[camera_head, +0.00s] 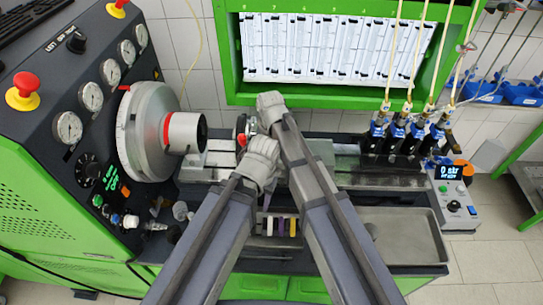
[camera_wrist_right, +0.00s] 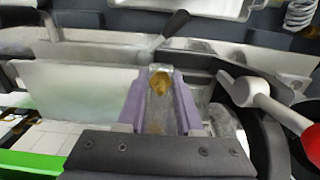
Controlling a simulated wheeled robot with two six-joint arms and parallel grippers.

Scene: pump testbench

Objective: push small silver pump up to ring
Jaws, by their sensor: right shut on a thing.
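The small silver pump (camera_head: 242,126) sits on the bench rail right of the large drum, partly hidden by my grippers. My right gripper (camera_head: 266,112) is at its far right side. In the right wrist view its purple fingers (camera_wrist_right: 154,102) are shut on a grey metal part with a brassy round spot (camera_wrist_right: 160,84), seemingly the pump. My left gripper (camera_head: 258,160) is just nearer the front, close to the pump, and its fingertips are hidden. A red ring (camera_head: 167,130) shows around the drum's silver hub, left of the pump with a gap between.
The large grey drum (camera_head: 146,125) stands at the left beside the gauge panel (camera_head: 70,110). Several blue-topped injectors (camera_head: 400,130) stand at the right. A red-tipped lever (camera_wrist_right: 265,103) is close right of the right fingers. A metal tray (camera_head: 405,236) lies front right.

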